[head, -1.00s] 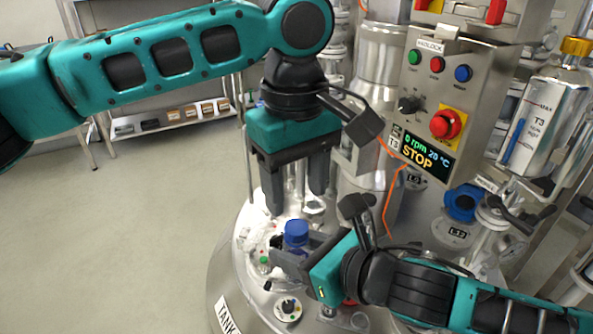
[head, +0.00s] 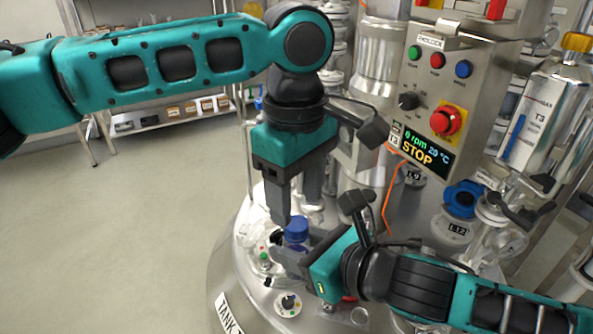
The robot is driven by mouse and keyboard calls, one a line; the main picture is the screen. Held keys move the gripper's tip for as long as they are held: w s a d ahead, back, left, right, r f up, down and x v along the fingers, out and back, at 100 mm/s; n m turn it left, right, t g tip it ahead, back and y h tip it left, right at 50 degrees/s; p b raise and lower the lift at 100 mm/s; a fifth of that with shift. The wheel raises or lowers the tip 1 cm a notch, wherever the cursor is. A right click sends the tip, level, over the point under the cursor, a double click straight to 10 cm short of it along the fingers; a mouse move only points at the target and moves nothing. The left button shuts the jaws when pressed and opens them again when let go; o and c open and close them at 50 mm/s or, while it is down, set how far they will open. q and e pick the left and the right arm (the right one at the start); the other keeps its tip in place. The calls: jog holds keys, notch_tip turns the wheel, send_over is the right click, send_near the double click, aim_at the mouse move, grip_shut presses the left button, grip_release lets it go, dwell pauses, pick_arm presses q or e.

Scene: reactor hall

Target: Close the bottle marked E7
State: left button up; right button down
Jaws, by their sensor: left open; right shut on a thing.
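A bottle with a blue cap (head: 297,230) stands on the round steel tank top (head: 262,300), in the middle of the lower half. The E7 mark cannot be read, and the bottle's body is mostly hidden by my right gripper. My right gripper (head: 293,252) comes in from the right and is shut on the bottle just below the cap. My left gripper (head: 297,210) points down from above, its fingers apart around the top of the blue cap. The near finger partly overlaps the cap's left edge; I cannot tell whether it touches.
A control box (head: 435,105) with buttons and a STOP display stands behind at the right. A steel bottle T3 (head: 540,120) hangs farther right. Open floor lies left.

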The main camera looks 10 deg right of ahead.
aim_at(298, 223)
pick_arm(q)
jog(key=shift+f, duration=2.1)
grip_shut()
jog(key=m, duration=0.5)
jog(key=shift+d, duration=0.1)
jog(key=m, duration=1)
jog(key=shift+m, duration=0.3)
jog(key=m, duration=0.4)
